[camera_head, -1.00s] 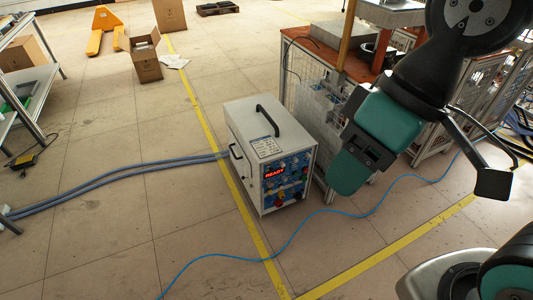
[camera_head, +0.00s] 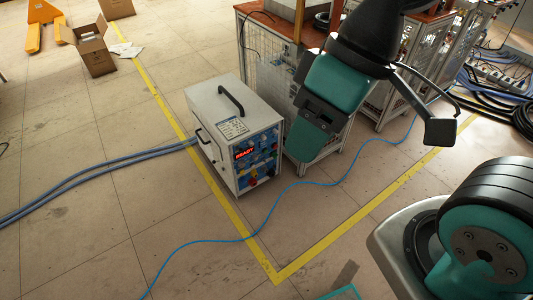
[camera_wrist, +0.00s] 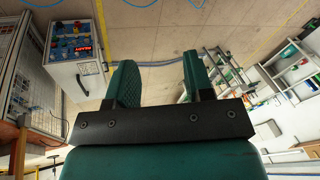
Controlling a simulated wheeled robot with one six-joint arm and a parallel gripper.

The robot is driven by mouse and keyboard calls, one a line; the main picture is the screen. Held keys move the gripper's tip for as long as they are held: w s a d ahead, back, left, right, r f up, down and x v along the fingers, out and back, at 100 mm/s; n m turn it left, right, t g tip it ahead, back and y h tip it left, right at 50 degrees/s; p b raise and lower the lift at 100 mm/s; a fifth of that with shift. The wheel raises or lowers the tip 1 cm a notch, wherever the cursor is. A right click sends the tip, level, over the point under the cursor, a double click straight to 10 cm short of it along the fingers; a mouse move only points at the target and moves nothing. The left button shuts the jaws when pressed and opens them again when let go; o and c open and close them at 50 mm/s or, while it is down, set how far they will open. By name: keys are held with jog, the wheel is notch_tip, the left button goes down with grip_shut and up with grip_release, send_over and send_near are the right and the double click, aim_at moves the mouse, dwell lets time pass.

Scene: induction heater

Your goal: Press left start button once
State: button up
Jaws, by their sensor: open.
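The induction heater is a white box (camera_head: 207,103) on the floor, with a black top handle. Its blue control panel (camera_head: 266,143) faces the front right and carries a red lit "READY" display (camera_head: 245,153) and several small knobs and buttons. I cannot tell which is the left start button. The heater also shows upside down in the wrist view (camera_wrist: 75,72), left of my gripper. My gripper (camera_wrist: 158,78) has its two green fingers apart with nothing between them. In the head view my gripper (camera_head: 306,138) hangs right of the heater, apparently apart from the panel.
A wire-sided workbench (camera_head: 262,65) stands behind the heater. Blue hoses (camera_head: 95,172) leave its left side. A thin blue cable (camera_head: 285,200) and yellow tape (camera_head: 350,219) cross the floor in front. A cardboard box (camera_head: 97,58) lies far left. Floor in front is mostly clear.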

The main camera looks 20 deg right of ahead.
grip_shut()
dwell(1.5)
